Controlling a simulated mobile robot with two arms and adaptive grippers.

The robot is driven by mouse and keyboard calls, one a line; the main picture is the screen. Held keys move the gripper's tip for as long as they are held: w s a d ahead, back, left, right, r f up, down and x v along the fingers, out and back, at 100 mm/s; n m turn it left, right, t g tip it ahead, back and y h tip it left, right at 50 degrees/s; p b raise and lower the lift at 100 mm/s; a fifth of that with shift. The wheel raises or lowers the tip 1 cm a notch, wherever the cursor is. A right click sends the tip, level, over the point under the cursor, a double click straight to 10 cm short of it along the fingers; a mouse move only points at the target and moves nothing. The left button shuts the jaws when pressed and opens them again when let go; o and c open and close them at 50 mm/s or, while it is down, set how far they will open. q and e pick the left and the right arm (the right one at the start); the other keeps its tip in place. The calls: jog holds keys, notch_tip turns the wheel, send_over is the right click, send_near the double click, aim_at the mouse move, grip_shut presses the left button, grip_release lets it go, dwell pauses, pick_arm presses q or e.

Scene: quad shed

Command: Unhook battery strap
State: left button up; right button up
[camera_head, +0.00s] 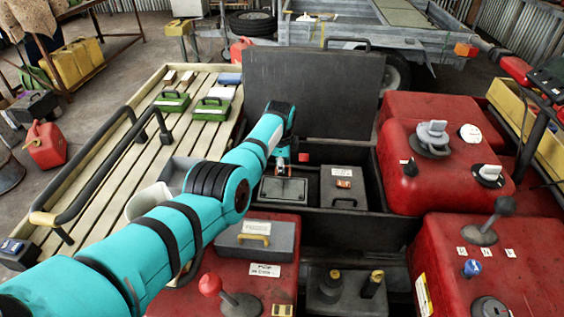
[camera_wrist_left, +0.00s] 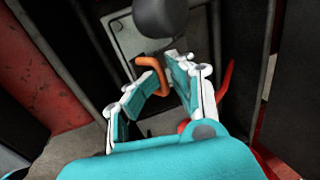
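My left arm reaches from the lower left of the head view into an open black compartment (camera_head: 375,200). My left gripper (camera_head: 284,166) points down at its back left, above a dark flat-topped box (camera_head: 284,190). In the left wrist view my left gripper (camera_wrist_left: 168,72) has its fingertips apart. A bent orange hook-like piece (camera_wrist_left: 150,64) lies between or just beyond the fingertips; contact is unclear. It lies over a grey plate (camera_wrist_left: 124,38). A dark rounded knob (camera_wrist_left: 160,14) hangs close to the camera. The strap itself is not clearly visible. My right gripper is not in view.
A raised black lid (camera_head: 312,92) stands behind the compartment. A grey handled box (camera_head: 343,188) is beside the dark box. Red bodywork (camera_head: 440,150) with levers flanks the right. A slatted rack (camera_head: 110,165) with a black rail is on the left. A red strip (camera_wrist_left: 226,78) shows right of the fingers.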

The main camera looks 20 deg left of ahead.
pick_arm(q)
jog(key=shift+o, duration=0.9)
jog(key=shift+w+f, duration=0.3)
jog(key=shift+w, duration=0.05)
jog(key=shift+r, duration=0.3)
jog(key=shift+r, duration=0.4)
notch_tip(320, 180, up, 11)
jog(key=s, duration=0.2)
jog(key=shift+s+d, duration=0.2)
jog(key=shift+f, duration=0.15)
